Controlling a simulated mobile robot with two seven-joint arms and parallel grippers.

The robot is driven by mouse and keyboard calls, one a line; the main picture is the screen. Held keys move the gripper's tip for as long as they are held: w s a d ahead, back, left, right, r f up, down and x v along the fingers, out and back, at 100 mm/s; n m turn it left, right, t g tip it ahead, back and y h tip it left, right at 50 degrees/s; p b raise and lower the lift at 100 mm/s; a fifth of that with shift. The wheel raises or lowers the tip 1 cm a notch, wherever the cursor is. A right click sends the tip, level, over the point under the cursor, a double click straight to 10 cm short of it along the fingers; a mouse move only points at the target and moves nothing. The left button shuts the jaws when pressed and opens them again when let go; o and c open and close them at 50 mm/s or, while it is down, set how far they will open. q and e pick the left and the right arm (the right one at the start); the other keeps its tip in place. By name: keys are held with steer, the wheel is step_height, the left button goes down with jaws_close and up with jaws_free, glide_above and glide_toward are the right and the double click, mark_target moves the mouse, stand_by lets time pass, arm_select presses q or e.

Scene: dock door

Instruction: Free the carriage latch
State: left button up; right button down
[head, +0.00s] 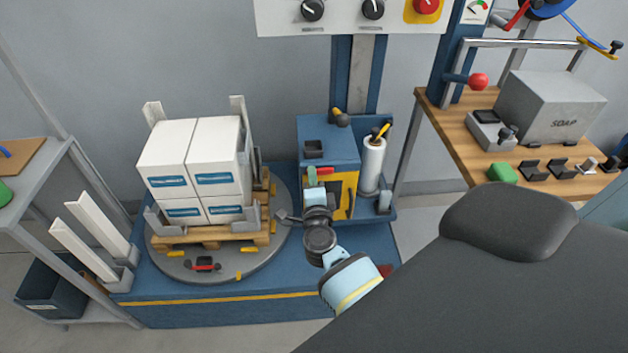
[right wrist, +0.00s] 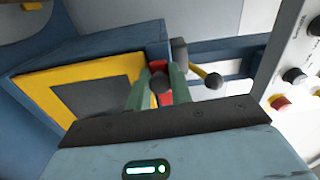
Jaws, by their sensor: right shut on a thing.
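The film carriage is a blue box (head: 328,140) with a yellow-framed front (head: 344,185), set low on the blue mast. A small red latch lever (head: 325,171) sits at the top of the yellow frame. My right gripper (head: 316,176) is at this lever. The fingers and gripper body hide part of the lever and frame. My left gripper is not in view.
A second dark knob on a yellow stem (right wrist: 213,80) stands close to the fingers. A white film roll (head: 372,165) stands right of the carriage. A pallet (head: 215,240) of white boxes (head: 190,155) sits on the turntable to the left. A wooden bench (head: 455,135) is at right.

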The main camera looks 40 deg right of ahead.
steer(key=shift+r+m, duration=0.15)
steer(key=shift+m, duration=0.35)
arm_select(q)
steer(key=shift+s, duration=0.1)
arm_select(e)
steer(key=c, duration=1.4)
jaws_free()
steer(key=shift+o, duration=0.2)
